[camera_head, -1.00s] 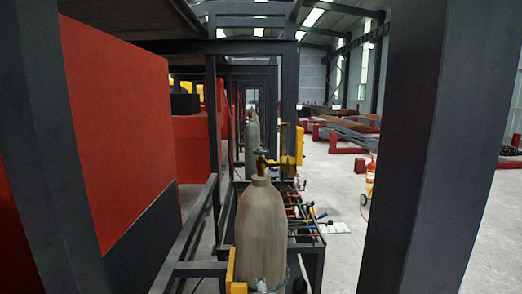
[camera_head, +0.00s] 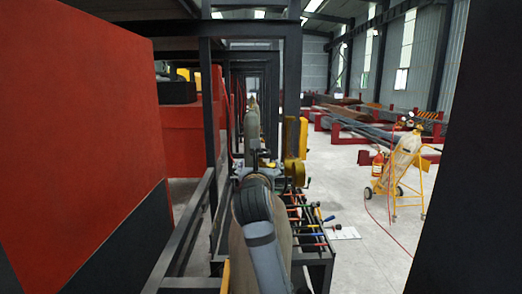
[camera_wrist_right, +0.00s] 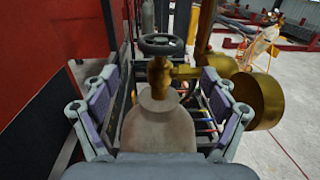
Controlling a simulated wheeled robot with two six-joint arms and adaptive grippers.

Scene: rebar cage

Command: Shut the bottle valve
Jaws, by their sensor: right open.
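A grey gas bottle (camera_head: 238,258) stands upright in front of me, largely hidden in the head view by my right arm. In the right wrist view its shoulder (camera_wrist_right: 157,130) fills the lower middle. Its brass valve (camera_wrist_right: 158,76) rises from the neck, with a dark round handwheel (camera_wrist_right: 161,45) on top. Brass gauges (camera_wrist_right: 258,100) sit to the valve's right. My right gripper (camera_wrist_right: 159,78) is open, one finger on each side of the neck and valve in the picture, apart from both and holding nothing. The handwheel lies beyond the fingertips. My left gripper is not in view.
A red panel (camera_head: 85,130) runs along the left. A dark post (camera_head: 455,190) stands close at the right. A rack with coloured-handled tools (camera_head: 312,235) is right of the bottle. A yellow cart (camera_head: 403,165) with another bottle stands on the open floor farther right.

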